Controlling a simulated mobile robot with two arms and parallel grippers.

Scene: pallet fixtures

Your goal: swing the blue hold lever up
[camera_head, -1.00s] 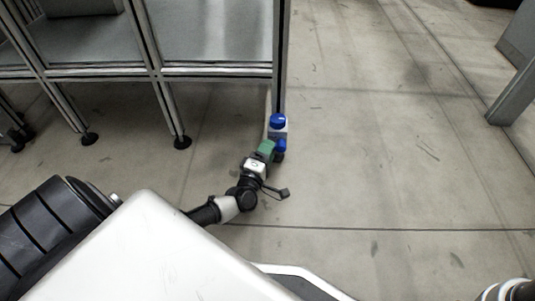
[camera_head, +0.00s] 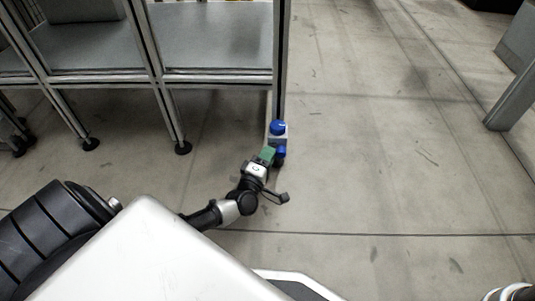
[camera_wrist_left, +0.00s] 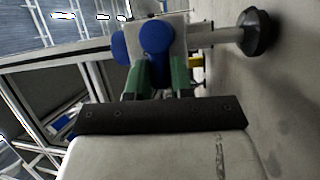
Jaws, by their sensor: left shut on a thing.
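A small light-grey block with blue parts sits low on the table frame's corner post. In the head view the blue hold lever (camera_head: 282,150) shows low on this block, below a round blue cap (camera_head: 277,127). In the left wrist view the lever's rounded blue end (camera_wrist_left: 156,37) stands in front of the block, with the blue cap (camera_wrist_left: 120,46) to its left. My left gripper (camera_head: 267,153), with green fingers, is at the lever. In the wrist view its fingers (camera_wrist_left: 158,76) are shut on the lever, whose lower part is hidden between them. My right gripper is out of view.
The metal-framed table (camera_head: 215,78) stands at the upper left on posts with black feet (camera_head: 183,147). A grey post (camera_head: 510,105) stands at the far right. The floor between them is clear.

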